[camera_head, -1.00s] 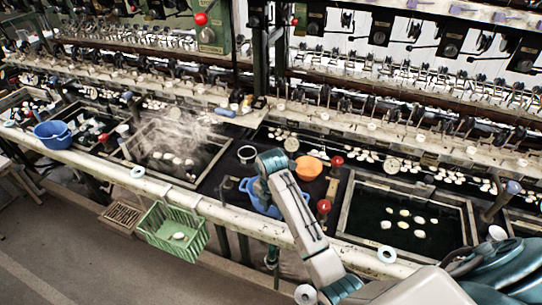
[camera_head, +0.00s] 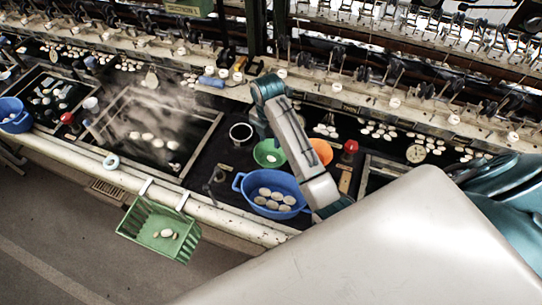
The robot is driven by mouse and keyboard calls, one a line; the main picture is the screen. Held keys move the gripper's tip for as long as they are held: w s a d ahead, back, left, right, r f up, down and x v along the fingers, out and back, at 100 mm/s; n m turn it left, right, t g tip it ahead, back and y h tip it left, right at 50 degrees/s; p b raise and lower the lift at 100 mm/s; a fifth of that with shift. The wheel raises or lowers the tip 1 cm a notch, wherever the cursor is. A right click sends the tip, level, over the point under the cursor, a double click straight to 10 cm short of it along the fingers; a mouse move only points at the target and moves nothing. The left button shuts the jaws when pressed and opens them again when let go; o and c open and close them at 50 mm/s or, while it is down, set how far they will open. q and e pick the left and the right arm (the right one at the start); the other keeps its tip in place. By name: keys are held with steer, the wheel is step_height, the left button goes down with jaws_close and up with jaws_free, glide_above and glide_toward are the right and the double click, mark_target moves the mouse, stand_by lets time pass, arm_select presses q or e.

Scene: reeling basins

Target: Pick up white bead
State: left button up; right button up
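Several white oval, bead-like pieces (camera_head: 274,197) lie in the blue two-handled basin (camera_head: 238,184) on the bench. I cannot tell which is the task's white bead. One more white oval (camera_head: 166,233) lies in the green hanging basket (camera_head: 140,213), with small brownish pieces beside it. My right arm reaches over the bench, and its gripper end (camera_head: 261,125) is above and beside the green bowl (camera_head: 268,153), up and left of the blue basin. The fingers are too small and hidden to tell open from shut. My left gripper is not in view.
An orange bowl (camera_head: 322,150) sits right of the green bowl, partly behind my arm. A white-rimmed cup (camera_head: 241,132) stands to the left. A steaming dark basin (camera_head: 199,132) holds white ovals. Reeling machinery lines the back. The floor below the bench is clear.

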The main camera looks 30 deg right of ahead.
mark_target(271, 157)
steer(key=shift+s+f, duration=0.15)
steer(key=shift+f, duration=0.55)
step_height(271, 157, down, 2)
steer(key=shift+f+p, duration=0.1)
steer(key=shift+p, duration=0.55)
steer(key=shift+f+p, duration=0.35)
step_height(271, 157, down, 4)
steer(key=shift+s+r+p, duration=0.15)
steer(key=shift+r+p, duration=0.1)
steer(key=shift+p, duration=0.65)
steer(key=shift+f, duration=0.55)
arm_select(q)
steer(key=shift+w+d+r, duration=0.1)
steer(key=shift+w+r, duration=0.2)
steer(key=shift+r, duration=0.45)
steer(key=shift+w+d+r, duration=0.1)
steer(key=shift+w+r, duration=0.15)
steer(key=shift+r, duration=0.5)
arm_select(e)
steer(key=c, duration=0.4)
